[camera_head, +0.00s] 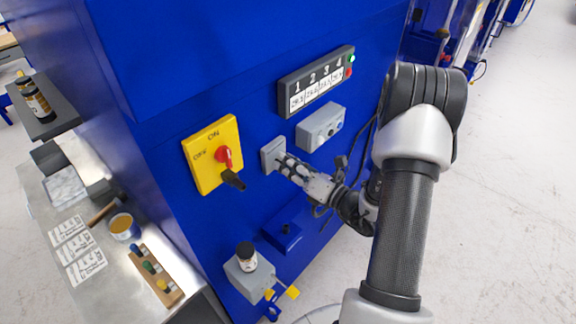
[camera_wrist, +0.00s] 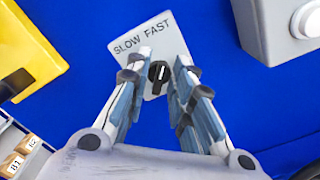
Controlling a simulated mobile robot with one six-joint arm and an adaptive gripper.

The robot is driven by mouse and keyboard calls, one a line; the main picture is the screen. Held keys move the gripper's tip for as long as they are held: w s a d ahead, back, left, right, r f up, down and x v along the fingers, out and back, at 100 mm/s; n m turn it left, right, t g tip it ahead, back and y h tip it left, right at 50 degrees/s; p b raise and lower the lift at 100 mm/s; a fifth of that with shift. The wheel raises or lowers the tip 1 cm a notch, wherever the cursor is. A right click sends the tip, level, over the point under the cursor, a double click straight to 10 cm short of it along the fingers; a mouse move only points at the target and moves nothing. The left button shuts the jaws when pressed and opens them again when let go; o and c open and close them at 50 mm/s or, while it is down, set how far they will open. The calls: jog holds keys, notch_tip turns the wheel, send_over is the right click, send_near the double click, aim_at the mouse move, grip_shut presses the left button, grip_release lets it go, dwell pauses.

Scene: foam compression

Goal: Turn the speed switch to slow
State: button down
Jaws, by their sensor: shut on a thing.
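The speed switch is a small light-grey plate (camera_wrist: 142,38) lettered SLOW on the left and FAST on the right, with a black knob (camera_wrist: 158,78). The white line on the knob points up in the wrist view, toward FAST. In the head view the switch plate (camera_head: 268,153) sits on the blue machine wall, its knob hidden by my fingers. My gripper (camera_head: 283,163) reaches it from the right. In the wrist view my gripper (camera_wrist: 160,72) has a finger on each side of the knob and is shut on it.
A yellow ON/OFF plate with a red and black rotary switch (camera_head: 225,157) is to the left. A grey button box (camera_head: 321,127) and a numbered 1–4 panel (camera_head: 316,82) are above right. A grey box (camera_head: 249,277) with a jar is below. Open floor lies right.

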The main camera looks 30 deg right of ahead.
jog(key=n+b, duration=0.7)
jog(key=n, duration=0.1)
jog(key=shift+a+f+n+b, duration=0.15)
jog(key=shift+n+b, duration=0.15)
jog(key=shift+b, duration=0.05)
jog(key=n+b, duration=0.8)
jog(key=b, duration=0.2)
jog(key=shift+s+a+b, duration=0.1)
jog(key=shift+b, duration=0.2)
jog(key=shift+n, duration=0.4)
jog(key=c, duration=1.7)
grip_release()
